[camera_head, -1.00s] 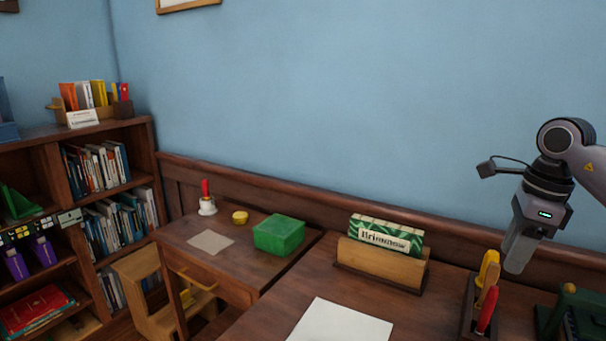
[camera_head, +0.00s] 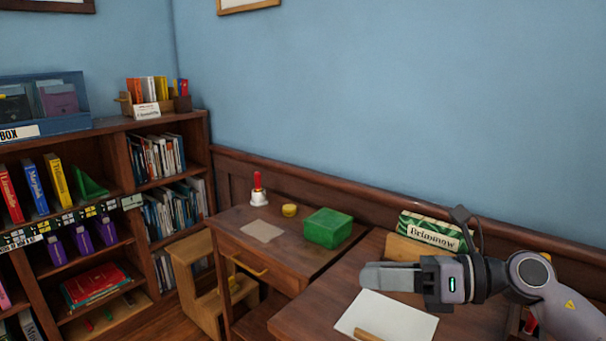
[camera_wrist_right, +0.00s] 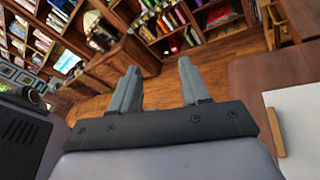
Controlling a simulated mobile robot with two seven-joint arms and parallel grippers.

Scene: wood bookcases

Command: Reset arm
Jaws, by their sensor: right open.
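My right gripper (camera_head: 378,276) reaches in from the right over the near desk in the head view, lying level and pointing left. In the right wrist view its two fingers (camera_wrist_right: 158,85) stand apart with nothing between them, and wooden floor and bookcases show beyond. My left gripper is in neither view.
The near desk (camera_head: 316,308) holds a white paper sheet (camera_head: 385,318) below my gripper and a green card box (camera_head: 432,230) partly behind it. A smaller desk holds a green box (camera_head: 327,228), a hand bell (camera_head: 259,192) and a yellow pot (camera_head: 289,210). A bookcase (camera_head: 123,180) stands left.

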